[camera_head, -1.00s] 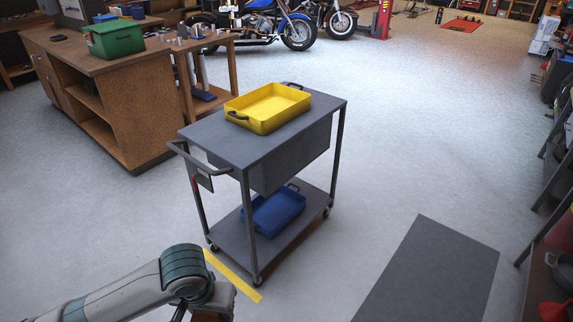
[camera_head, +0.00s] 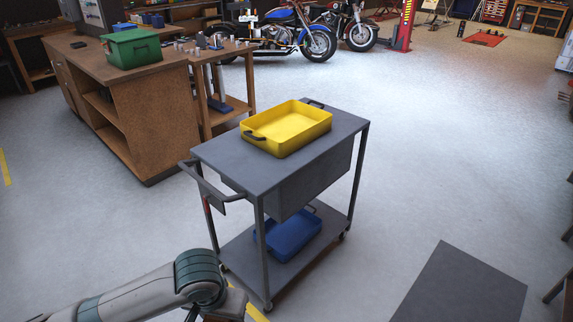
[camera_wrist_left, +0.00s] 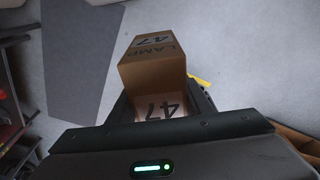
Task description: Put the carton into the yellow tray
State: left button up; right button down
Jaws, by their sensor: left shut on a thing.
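The carton (camera_wrist_left: 155,62) is a brown box with "LAMP" and "47" printed on it. In the left wrist view my left gripper (camera_wrist_left: 162,98) is shut on it, with a dark finger on each side. In the head view only a brown bit of the carton (camera_head: 232,304) shows at the bottom edge, below my left wrist. The yellow tray (camera_head: 289,139) sits on the top of the grey cart, ahead of and beyond my left arm. It looks empty. My right gripper is not in view.
The grey cart (camera_head: 225,153) has a handle on its left side and a blue tray (camera_head: 290,238) on its lower shelf. A wooden bench (camera_head: 150,110) with a green box (camera_head: 133,48) stands at the left. The floor right of the cart is clear, with a dark mat (camera_head: 465,285).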

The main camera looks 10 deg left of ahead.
aim_at(288, 131)
jog(key=i+j, duration=0.15)
jog(key=i, duration=0.3)
jog(key=i+j, duration=0.15)
jog(key=i, duration=0.3)
